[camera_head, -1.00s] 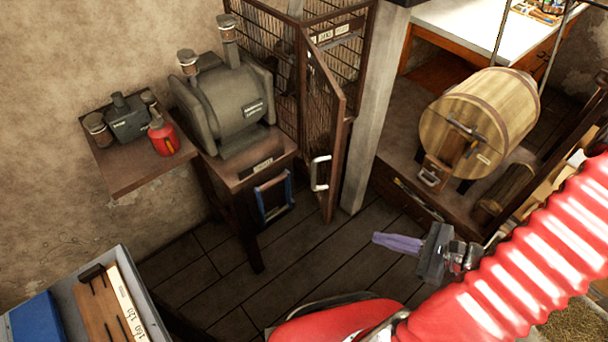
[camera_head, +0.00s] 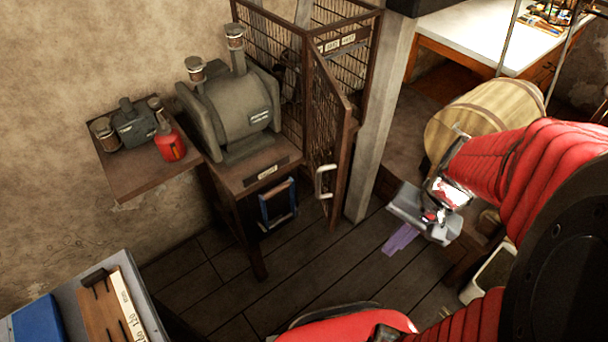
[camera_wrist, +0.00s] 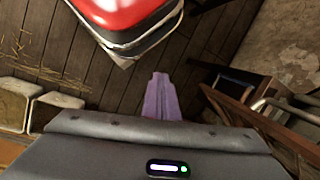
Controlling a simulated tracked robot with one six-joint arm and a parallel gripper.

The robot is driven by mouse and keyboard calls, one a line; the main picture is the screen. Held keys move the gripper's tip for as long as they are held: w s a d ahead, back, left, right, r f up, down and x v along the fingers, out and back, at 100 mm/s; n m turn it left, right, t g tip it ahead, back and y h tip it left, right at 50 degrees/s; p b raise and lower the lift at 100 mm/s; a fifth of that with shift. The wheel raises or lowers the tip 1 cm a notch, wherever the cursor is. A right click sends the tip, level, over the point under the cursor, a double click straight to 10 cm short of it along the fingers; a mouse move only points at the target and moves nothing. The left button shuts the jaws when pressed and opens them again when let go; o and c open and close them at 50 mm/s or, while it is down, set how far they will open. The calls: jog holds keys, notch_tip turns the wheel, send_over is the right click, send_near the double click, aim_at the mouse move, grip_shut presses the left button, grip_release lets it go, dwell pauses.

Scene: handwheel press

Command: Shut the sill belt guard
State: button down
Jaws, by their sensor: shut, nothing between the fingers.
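The belt guard is a brown mesh cage (camera_head: 345,62) behind the grinder-like machine, with a small label on its top bar. Its mesh door (camera_head: 322,120) stands open, swung out toward me, with a pale handle (camera_head: 325,181) low on its free edge. In the wrist view, a brown frame (camera_wrist: 240,108) and pale handle (camera_wrist: 262,103) at the right appear to be this door. My gripper (camera_head: 400,239) has purple fingers, shut and empty, pointing down, right of the door and apart from it. Its fingers (camera_wrist: 162,96) show centrally in the wrist view, over the floor.
A grey post (camera_head: 380,115) stands just right of the door. A machine (camera_head: 235,110) sits on a bench to its left, beside a shelf (camera_head: 150,170) with a red bottle (camera_head: 169,144). A barrel (camera_head: 480,112) is partly behind my arm. Floor before the door is clear.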

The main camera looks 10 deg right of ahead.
jog(key=w+a+r+n+t+h, duration=0.1)
jog(key=a+r+n, duration=0.3)
jog(key=r, duration=0.4)
jog(key=w+a+r+n+t+h, duration=0.2)
jog(key=a+r+n+t, duration=0.2)
jog(key=a+r, duration=0.2)
jog(key=shift+w+r+n, duration=0.25)
jog(key=shift+r+n, duration=0.15)
jog(key=shift+r, duration=0.45)
